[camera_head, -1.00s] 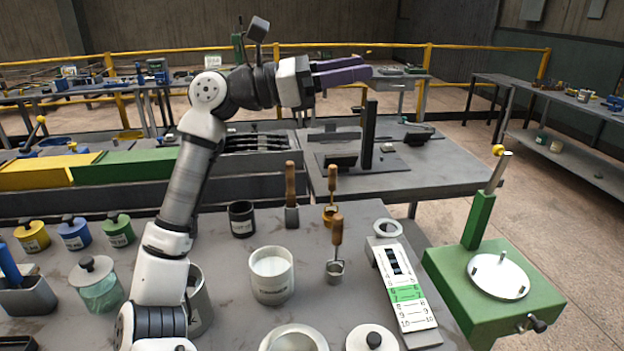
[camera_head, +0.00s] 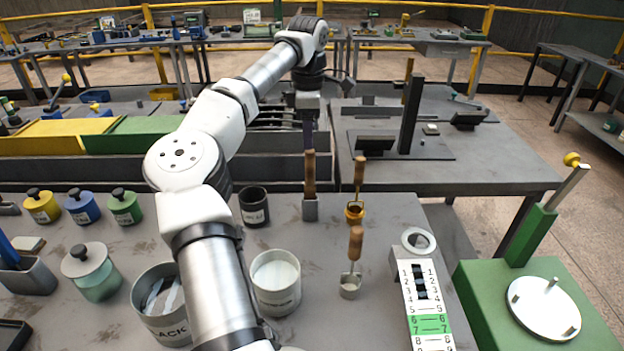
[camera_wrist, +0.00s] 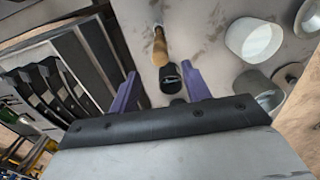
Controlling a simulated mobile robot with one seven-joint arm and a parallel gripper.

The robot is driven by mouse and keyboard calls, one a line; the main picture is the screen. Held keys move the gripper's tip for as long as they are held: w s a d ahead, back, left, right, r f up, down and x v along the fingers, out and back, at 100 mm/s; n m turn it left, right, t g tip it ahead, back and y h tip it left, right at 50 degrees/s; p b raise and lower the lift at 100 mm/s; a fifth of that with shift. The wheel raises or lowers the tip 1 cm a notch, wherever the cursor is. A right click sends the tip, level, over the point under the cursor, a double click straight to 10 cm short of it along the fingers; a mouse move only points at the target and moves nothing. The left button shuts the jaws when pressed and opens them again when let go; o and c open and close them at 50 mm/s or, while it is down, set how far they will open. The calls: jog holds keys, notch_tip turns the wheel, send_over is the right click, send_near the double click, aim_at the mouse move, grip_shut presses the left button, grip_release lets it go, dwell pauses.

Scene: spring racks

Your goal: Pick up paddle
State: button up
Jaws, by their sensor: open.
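The paddle (camera_head: 310,178) has a brown wooden handle and a flat grey lower end. It stands upright near the back edge of the near table, right of a small black cup (camera_head: 254,206). My gripper (camera_head: 308,143) points down just above the top of its handle in the head view. In the wrist view my gripper (camera_wrist: 160,71) shows two purple fingers spread apart. A wooden handle (camera_wrist: 160,45) appears between and beyond them, with a dark round thing at its lower end. No grip on the paddle shows.
A white tub (camera_head: 276,280) and a grey canister (camera_head: 160,305) are nearer. A dark rack (camera_head: 265,140) lies behind the table edge. A numbered scale (camera_head: 424,305) stands at right.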

send_near(310, 184)
jog(key=shift+w+a+p, duration=0.1)
jog(key=shift+w+p, duration=0.25)
jog(key=shift+w, duration=0.35)
jog(key=shift+s+f+p, duration=0.1)
jog(key=shift+f+p, duration=1.2)
jog(key=shift+f, duration=1.4)
grip_shut()
jog(key=shift+r, duration=0.1)
